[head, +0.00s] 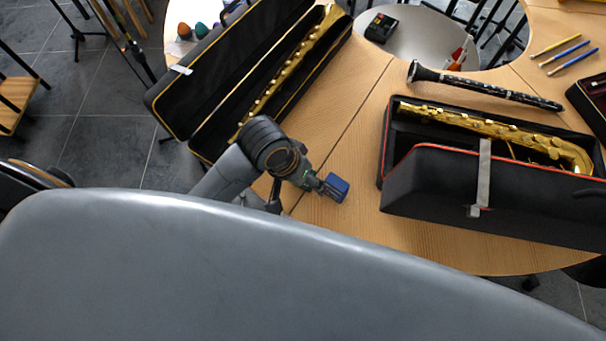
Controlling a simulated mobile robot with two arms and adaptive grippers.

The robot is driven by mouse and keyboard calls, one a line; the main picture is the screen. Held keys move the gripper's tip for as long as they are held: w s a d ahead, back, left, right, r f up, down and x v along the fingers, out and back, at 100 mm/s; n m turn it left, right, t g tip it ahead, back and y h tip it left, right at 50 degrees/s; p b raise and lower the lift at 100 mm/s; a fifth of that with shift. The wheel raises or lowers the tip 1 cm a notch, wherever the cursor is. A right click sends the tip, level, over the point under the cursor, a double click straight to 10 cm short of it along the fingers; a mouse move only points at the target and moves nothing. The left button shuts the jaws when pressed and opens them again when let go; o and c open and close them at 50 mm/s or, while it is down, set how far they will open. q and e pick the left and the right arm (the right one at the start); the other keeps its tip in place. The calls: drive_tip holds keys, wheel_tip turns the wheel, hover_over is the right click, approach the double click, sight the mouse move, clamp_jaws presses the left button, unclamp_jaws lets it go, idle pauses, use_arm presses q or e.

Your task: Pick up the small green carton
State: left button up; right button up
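My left gripper (322,186) hangs over the front of the wooden table, between the two instrument cases. A small dark blue box (337,188) is right at its fingertips. The fingers are small and partly hidden, so I cannot tell whether they are shut on the box or only beside it. A bit of green shows at the gripper's wrist, but I cannot tell whether it is part of the gripper. I make out no clear green carton. My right gripper is not in view.
A long open black case (205,75) with a brass instrument (290,75) lies at the left. A black case (430,200) with a saxophone (500,132) lies at the right. Behind it are a clarinet (480,87) and several sticks (566,53). Bare tabletop (350,135) lies between the cases.

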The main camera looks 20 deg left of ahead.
use_arm(q)
drive_tip(key=w, duration=0.1)
drive_tip(key=w+r+g+y, duration=0.1)
drive_tip(key=w, duration=0.1)
drive_tip(key=w+a+r+g+y, duration=0.1)
drive_tip(key=w, duration=0.1)
drive_tip(key=shift+w+a+n, duration=0.1)
drive_tip(key=shift+n, duration=0.2)
drive_tip(key=shift+w+a+y, duration=0.15)
drive_tip(key=shift+a+y, duration=0.1)
drive_tip(key=shift+y, duration=0.15)
drive_tip(key=shift+a+f, duration=0.15)
drive_tip(key=shift+f, duration=0.1)
wheel_tip(320, 180, down, 8)
drive_tip(key=shift+r+p, duration=0.15)
drive_tip(key=shift+p, duration=0.25)
drive_tip(key=shift+f+p, duration=0.6)
drive_tip(key=shift+f, duration=2.1)
drive_tip(key=c, duration=0.9)
drive_tip(key=shift+r, duration=0.1)
